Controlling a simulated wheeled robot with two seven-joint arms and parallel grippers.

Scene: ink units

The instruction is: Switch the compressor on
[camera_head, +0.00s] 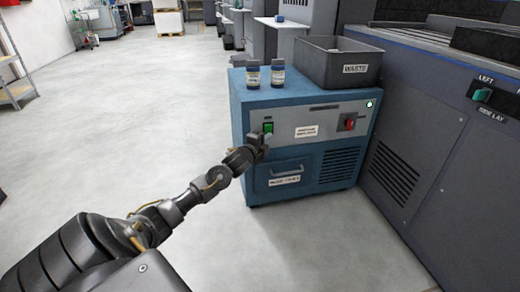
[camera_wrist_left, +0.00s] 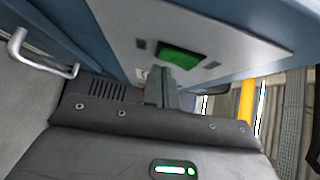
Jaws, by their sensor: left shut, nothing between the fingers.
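The compressor (camera_head: 300,139) is a blue cabinet with a light grey front panel. A green switch (camera_head: 268,127) is on the left of the panel and a red switch (camera_head: 348,122) is on the right. A small lamp (camera_head: 370,104) at the upper right is lit whitish-green. My left gripper (camera_head: 266,138) is shut and empty, close in front of the panel just below the green switch. In the left wrist view the fingers (camera_wrist_left: 163,85) point at the panel beside the green switch (camera_wrist_left: 180,56); I cannot tell whether they touch. My right gripper is not in view.
A drawer with a handle (camera_head: 286,170) is below the panel. A large grey machine (camera_head: 430,120) stands close on the right.

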